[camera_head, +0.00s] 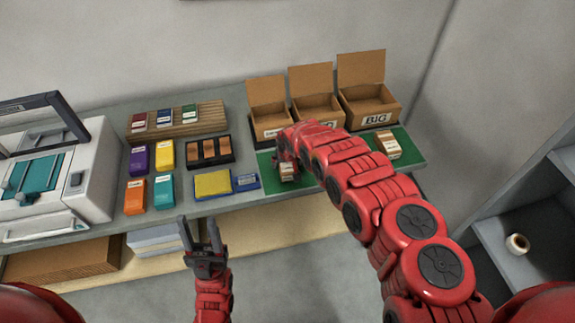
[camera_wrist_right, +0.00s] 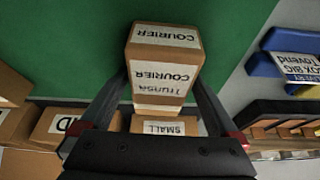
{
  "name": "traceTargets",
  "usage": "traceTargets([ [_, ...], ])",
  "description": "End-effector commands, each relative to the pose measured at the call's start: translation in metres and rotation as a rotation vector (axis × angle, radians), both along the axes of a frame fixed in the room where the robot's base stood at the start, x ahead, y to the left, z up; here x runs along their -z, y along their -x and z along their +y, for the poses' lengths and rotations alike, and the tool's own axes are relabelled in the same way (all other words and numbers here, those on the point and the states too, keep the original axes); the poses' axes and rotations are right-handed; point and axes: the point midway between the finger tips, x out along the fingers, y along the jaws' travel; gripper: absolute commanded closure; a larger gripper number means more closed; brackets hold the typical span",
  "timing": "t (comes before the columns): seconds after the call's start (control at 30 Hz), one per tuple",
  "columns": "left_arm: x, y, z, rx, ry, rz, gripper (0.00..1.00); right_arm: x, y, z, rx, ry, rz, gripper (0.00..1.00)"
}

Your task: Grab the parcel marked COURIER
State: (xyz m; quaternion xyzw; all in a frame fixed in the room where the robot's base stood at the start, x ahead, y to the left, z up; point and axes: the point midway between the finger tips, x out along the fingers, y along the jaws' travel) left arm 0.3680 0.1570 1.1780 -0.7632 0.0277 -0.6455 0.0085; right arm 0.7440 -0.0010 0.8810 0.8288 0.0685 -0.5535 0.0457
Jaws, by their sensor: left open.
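The parcel marked COURIER (camera_head: 287,172) is a small brown box with white labels, at the left end of the green mat in the head view. In the right wrist view the parcel (camera_wrist_right: 162,72) stands between the fingers of my right gripper (camera_wrist_right: 160,85), COURIER printed on two faces. The fingers lie close along both its sides; I cannot tell whether they press on it. In the head view my right gripper (camera_head: 287,158) partly hides the parcel. My left gripper (camera_head: 203,236) is open and empty, in front of the table edge.
Another parcel (camera_head: 387,145) lies at the mat's (camera_head: 265,183) right end. Open cardboard boxes (camera_head: 367,100) stand behind, one marked BIG. Several coloured ink boxes (camera_head: 165,154), a yellow pad (camera_head: 212,184) and a printer (camera_head: 85,175) are to the left.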

Motion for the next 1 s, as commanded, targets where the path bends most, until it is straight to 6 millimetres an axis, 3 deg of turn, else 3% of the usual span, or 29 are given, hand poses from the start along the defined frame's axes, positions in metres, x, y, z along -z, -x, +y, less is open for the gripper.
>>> traceTargets([
  [0.07,0.0,0.0,0.0,0.0,0.0,0.0,0.5,0.0,0.0,0.0,0.0,0.001,0.0,0.22],
  [0.47,0.0,0.0,0.0,0.0,0.0,0.0,0.5,0.0,0.0,0.0,0.0,0.001,0.0,0.94],
  [1.0,-0.003,0.0,0.0,0.0,0.0,0.0,0.5,-0.011,-0.003,0.001,0.0,0.001,-0.001,0.95],
])
